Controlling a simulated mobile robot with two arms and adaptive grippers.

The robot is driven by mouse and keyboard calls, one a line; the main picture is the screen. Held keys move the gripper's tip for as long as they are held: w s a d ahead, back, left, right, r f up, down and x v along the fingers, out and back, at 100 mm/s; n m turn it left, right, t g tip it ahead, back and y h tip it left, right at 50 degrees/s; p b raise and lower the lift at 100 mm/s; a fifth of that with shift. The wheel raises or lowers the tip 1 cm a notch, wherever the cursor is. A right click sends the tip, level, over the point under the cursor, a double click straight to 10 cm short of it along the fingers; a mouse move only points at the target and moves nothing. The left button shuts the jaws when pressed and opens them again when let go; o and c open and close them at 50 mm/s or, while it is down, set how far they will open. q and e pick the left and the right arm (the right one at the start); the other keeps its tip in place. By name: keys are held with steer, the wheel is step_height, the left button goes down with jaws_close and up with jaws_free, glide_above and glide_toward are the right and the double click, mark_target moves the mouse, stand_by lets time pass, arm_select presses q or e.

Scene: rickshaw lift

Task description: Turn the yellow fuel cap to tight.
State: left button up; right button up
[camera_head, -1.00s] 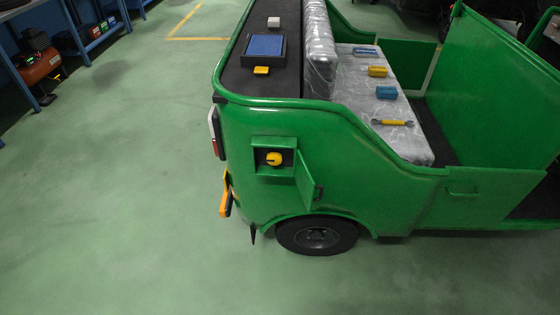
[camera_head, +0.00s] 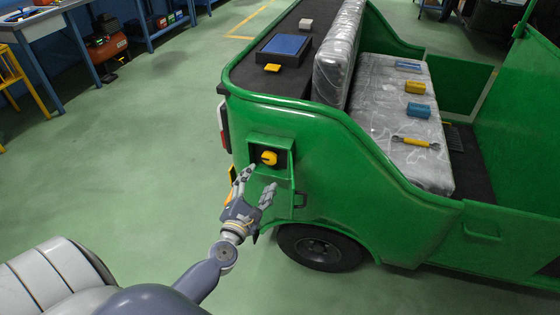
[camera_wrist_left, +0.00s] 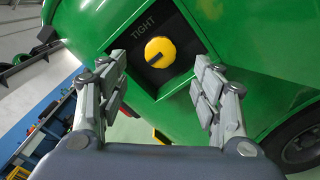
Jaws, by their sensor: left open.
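The yellow fuel cap (camera_head: 269,158) sits in a dark square recess in the green side of the rickshaw (camera_head: 330,140). In the left wrist view the cap (camera_wrist_left: 160,52) is round with a dark slot mark at its lower left, and the word TIGHT (camera_wrist_left: 143,31) is on the recess to its upper left. My left gripper (camera_head: 256,180) is open and empty, just below and in front of the cap. In the left wrist view its fingers (camera_wrist_left: 160,75) stand on both sides of the cap, apart from it. My right gripper is out of view.
The small green fuel door (camera_head: 301,199) shows beside the recess, partly behind my gripper. A rear wheel (camera_head: 319,246) is below. Tools and boxes such as the yellow one (camera_head: 415,88) lie on the wrapped seat. The floor at left is open.

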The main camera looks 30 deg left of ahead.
mark_target(269, 160)
arm_select(q)
steer(key=x, duration=0.8)
steer(key=shift+w, duration=0.35)
steer(key=shift+w+a, duration=0.2)
steer(key=shift+w, duration=0.3)
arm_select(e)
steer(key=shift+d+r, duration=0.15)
arm_select(q)
steer(key=c, duration=1.1)
